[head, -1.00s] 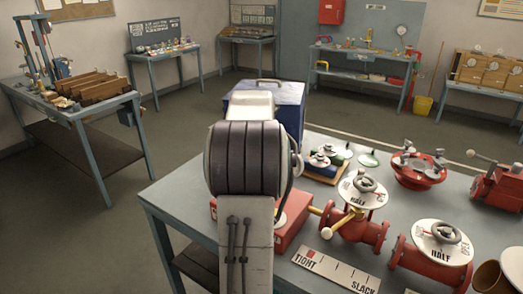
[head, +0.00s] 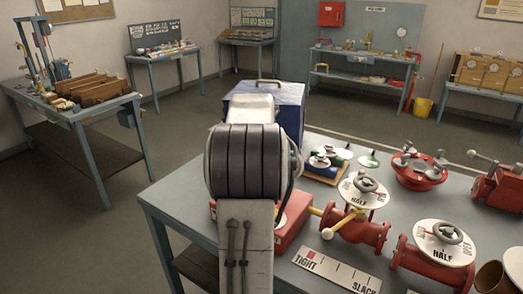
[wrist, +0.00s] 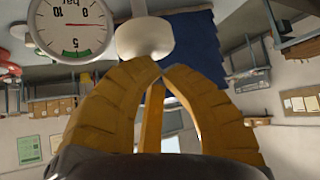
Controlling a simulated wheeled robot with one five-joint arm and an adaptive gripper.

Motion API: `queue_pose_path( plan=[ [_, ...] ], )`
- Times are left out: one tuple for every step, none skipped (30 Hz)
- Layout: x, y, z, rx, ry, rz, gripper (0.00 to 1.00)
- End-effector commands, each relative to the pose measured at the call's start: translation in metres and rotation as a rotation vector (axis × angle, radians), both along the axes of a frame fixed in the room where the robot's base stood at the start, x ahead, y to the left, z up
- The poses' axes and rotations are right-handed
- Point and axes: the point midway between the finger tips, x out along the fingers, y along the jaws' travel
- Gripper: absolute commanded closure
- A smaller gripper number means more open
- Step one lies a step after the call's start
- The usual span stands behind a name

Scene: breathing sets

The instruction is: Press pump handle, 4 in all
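My gripper (wrist: 161,70) shows in the wrist view with its yellow fingers drawn together and the tips meeting, nothing between them. Right beyond the tips is a cream rounded knob (wrist: 144,38) on a pale shaft, which looks like the pump handle. The tips seem close to the knob; I cannot tell whether they touch it. In the head view my arm hides the gripper and the knob. A red box (head: 295,222) shows partly behind my arm.
Red valves with white dials (head: 363,190) (head: 444,241) stand on the grey table (head: 190,200), right of my arm. A TIGHT–SLACK scale plate (head: 337,271) lies in front of them. A blue case (head: 291,105) is behind my arm. Open floor lies to the left.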

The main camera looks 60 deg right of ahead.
Motion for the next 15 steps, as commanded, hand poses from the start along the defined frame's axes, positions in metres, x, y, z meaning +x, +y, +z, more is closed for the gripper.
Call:
queue_pose_path(
  plan=[
    [0.0000,0.0000,-0.0013,0.000,0.000,0.000,1.00],
    [0.0000,0.0000,-0.0016,0.000,0.000,0.000,1.00],
    [0.0000,0.0000,-0.0021,0.000,0.000,0.000,1.00],
    [0.0000,0.0000,-0.0024,0.000,0.000,0.000,1.00],
    [0.0000,0.0000,-0.0028,0.000,0.000,0.000,1.00],
    [0.0000,0.0000,-0.0032,0.000,0.000,0.000,1.00],
    [0.0000,0.0001,-0.0035,0.001,0.000,0.000,1.00],
    [0.0000,0.0000,-0.0039,0.001,0.000,0.000,1.00],
    [0.0000,0.0001,-0.0044,0.001,0.000,0.000,1.00],
    [0.0000,0.0001,-0.0048,0.001,0.000,0.000,1.00],
    [0.0000,0.0001,-0.0052,0.001,0.000,0.000,1.00],
    [0.0000,0.0001,-0.0057,0.002,0.001,0.000,1.00],
    [0.0001,0.0002,-0.0062,0.002,0.001,0.000,1.00],
    [0.0000,0.0003,-0.0066,0.002,0.001,0.000,1.00],
    [0.0000,0.0003,-0.0071,0.002,0.001,0.000,1.00]
  ],
)
